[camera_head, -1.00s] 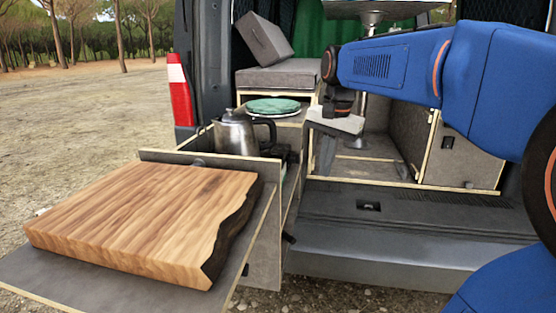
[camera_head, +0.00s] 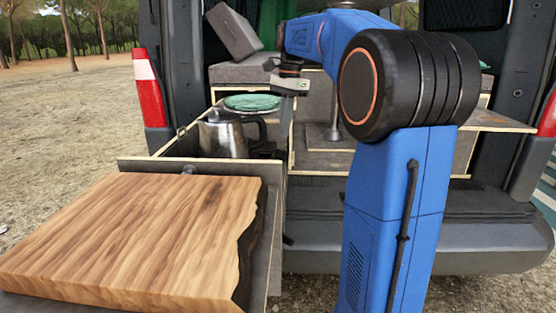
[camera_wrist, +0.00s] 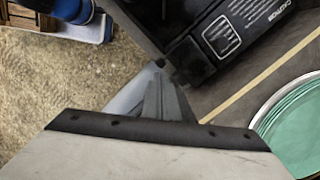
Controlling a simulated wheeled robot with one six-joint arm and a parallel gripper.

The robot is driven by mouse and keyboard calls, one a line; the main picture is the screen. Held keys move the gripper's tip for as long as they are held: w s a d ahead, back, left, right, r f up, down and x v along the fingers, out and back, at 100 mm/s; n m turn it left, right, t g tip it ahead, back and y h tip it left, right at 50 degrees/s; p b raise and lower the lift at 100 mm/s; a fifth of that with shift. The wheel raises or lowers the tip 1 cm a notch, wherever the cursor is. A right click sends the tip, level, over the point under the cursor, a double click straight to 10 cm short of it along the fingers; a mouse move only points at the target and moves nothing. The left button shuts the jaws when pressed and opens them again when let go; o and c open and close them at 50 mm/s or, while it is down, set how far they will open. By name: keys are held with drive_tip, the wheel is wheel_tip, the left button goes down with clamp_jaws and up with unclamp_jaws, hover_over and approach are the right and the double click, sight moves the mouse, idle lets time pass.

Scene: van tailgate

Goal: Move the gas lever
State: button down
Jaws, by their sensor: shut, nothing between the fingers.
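The gas stove is a black box with a printed caution label (camera_wrist: 240,30) in the wrist view. In the head view its dark body (camera_head: 264,150) is partly hidden behind the kettle. A small dark knob-like part (camera_wrist: 188,70) juts from the stove's near corner; I cannot tell for sure that it is the gas lever. My gripper (camera_wrist: 161,70) is shut and empty, its tips close to that part. Touching or apart cannot be told. In the head view my gripper (camera_head: 286,122) points down at the drawer's right side, just right of the stove.
A metal kettle (camera_head: 222,136) stands in the drawer. A green plate (camera_head: 252,102) lies behind it and also shows in the wrist view (camera_wrist: 295,125). A thick wooden board (camera_head: 130,235) lies in front. A grey box (camera_head: 233,30) leans at the back.

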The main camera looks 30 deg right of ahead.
sight(282, 157)
drive_tip(key=shift+a+f, duration=0.2)
drive_tip(key=shift+f, duration=1.55)
drive_tip(key=shift+a+f, duration=0.15)
drive_tip(key=shift+f, duration=1.6)
wheel_tip(282, 157, down, 2)
drive_tip(key=shift+r, duration=0.1)
drive_tip(key=d, duration=0.1)
drive_tip(key=d+r, duration=0.1)
drive_tip(key=d, duration=0.1)
drive_tip(key=shift+w, duration=0.1)
wheel_tip(282, 157, up, 17)
drive_tip(key=d, duration=0.1)
drive_tip(key=shift+d+r, duration=0.2)
drive_tip(key=shift+d, duration=0.15)
